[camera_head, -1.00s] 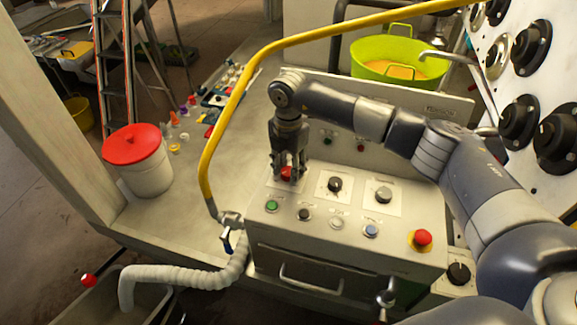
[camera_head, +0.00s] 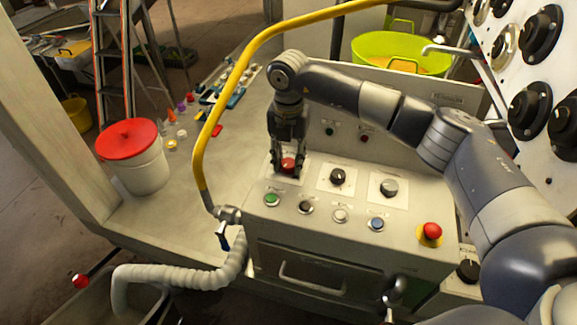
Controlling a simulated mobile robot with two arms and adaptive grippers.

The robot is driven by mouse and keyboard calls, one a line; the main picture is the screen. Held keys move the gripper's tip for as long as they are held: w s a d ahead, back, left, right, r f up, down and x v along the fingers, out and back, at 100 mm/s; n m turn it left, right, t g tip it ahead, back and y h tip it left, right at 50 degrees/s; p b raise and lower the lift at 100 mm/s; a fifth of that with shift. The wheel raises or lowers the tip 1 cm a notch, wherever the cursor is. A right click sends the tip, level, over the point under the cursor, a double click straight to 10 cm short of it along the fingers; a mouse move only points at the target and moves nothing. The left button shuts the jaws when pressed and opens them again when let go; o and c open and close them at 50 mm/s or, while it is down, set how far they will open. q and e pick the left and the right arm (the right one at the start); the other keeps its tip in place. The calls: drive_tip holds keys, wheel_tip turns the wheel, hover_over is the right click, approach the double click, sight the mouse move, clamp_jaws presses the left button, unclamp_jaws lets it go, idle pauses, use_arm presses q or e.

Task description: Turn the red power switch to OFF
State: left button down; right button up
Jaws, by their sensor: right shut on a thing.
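The red power switch (camera_head: 288,165) is a red knob on a white plate at the left of the control panel's upper row. My right gripper (camera_head: 288,163) points down over it, with its fingers on either side, shut on the knob. The fingers hide part of the knob, and the plate's lettering is too small to read. The control box (camera_head: 255,225) carries the panel. My left gripper is not in view.
A green button (camera_head: 272,199) and a red mushroom button (camera_head: 432,230) are on the front row. A red-lidded bucket (camera_head: 128,142) stands left.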

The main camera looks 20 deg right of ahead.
drive_tip(key=n+b, duration=0.1)
drive_tip(key=n, duration=0.1)
drive_tip(key=n+b, duration=0.1)
drive_tip(key=b, duration=0.1)
drive_tip(key=shift+w+f+n, duration=0.1)
drive_tip(key=shift+f+n, duration=0.1)
drive_tip(key=shift+n, duration=0.2)
drive_tip(key=n+b, duration=0.2)
drive_tip(key=shift+n, duration=0.4)
drive_tip(key=n+b, duration=0.2)
drive_tip(key=n, duration=0.1)
drive_tip(key=shift+r, duration=0.15)
drive_tip(key=shift+r+n+b, duration=0.1)
drive_tip(key=shift+n+b, duration=0.8)
drive_tip(key=shift+n, duration=0.8)
drive_tip(key=o, duration=1.1)
